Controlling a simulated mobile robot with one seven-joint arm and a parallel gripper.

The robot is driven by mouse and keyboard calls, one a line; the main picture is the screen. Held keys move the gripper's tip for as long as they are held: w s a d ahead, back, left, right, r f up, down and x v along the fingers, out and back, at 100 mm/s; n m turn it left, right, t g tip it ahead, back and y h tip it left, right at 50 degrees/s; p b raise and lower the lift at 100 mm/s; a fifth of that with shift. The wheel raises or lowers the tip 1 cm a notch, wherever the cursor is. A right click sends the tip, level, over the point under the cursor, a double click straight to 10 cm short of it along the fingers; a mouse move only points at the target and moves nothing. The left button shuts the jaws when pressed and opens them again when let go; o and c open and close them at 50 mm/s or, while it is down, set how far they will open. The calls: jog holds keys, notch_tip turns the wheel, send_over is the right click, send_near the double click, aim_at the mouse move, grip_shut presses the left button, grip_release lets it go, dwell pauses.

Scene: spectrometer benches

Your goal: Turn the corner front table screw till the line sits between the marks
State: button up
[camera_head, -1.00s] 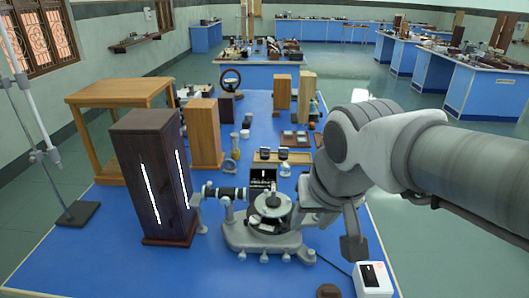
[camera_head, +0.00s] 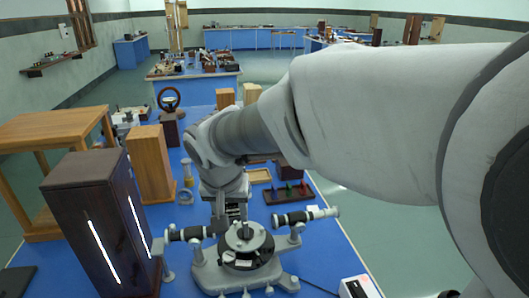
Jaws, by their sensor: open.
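The spectrometer (camera_head: 205,276) stands on the blue bench at the lower middle. A collimator tube (camera_head: 184,235) points left toward the dark wooden lamp box, and a telescope tube (camera_head: 306,217) points right. My gripper (camera_head: 222,222) hangs down just behind the round table, at its left; it is open with nothing seen in it. Its fingertips are partly hidden, and contact with the instrument cannot be told. The line and marks cannot be made out.
A tall dark lamp box (camera_head: 88,215) with lit slits stands close at the left. A white box with a black face (camera_head: 359,287) sits at the front right, its cable running to the left. A dark rack (camera_head: 289,194) stands behind the telescope. My arm covers the upper right.

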aim_at(239, 243)
jog(key=x, duration=0.9)
jog(key=b+x, duration=0.1)
jog(key=x, duration=0.8)
jog(key=shift+w+a+r, duration=0.15)
jog(key=shift+w+a, duration=0.05)
grip_shut()
